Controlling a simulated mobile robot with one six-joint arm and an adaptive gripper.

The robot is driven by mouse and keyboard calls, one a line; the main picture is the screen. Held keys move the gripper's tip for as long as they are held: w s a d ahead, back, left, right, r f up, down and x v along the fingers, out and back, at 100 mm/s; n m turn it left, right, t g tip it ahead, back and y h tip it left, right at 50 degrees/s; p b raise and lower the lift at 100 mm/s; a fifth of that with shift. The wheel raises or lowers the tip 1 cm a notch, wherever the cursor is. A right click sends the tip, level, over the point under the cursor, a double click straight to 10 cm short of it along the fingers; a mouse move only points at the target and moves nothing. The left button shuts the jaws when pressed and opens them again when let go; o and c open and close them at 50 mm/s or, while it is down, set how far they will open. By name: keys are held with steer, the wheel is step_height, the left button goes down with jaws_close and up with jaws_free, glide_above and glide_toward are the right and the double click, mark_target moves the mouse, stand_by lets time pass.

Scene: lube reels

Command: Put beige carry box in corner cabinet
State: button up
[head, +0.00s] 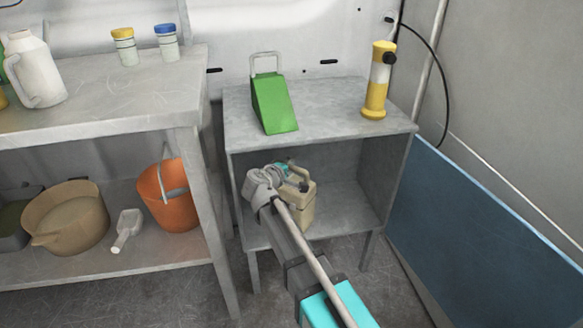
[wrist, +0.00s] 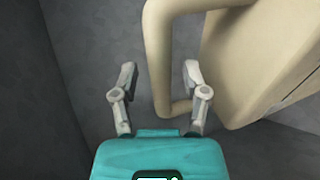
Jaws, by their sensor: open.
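The corner cabinet (head: 330,105) is a grey metal unit with an open front and a lower shelf. The beige carry box (head: 303,214) stands inside it on that shelf, partly hidden behind my arm. My gripper (head: 298,184) reaches into the cabinet at the top of the box. In the wrist view, my gripper (wrist: 158,75) is open, with one finger on each side of the beige handle of the box (wrist: 240,70). The handle lies between the fingertips; whether they touch it cannot be told.
A green wedge-shaped container (head: 273,105) and a yellow cylinder (head: 378,80) stand on the cabinet top. A workbench (head: 110,110) at left holds a white jug (head: 35,68); an orange bucket (head: 170,195) is below. A blue panel (head: 470,235) leans at right.

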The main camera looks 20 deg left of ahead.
steer(key=shift+s+r+p, duration=0.3)
steer(key=shift+s, duration=0.15)
steer(key=p+v, duration=0.3)
steer(key=v, duration=0.8)
steer(key=shift+a+f, duration=0.1)
stand_by(0.3)
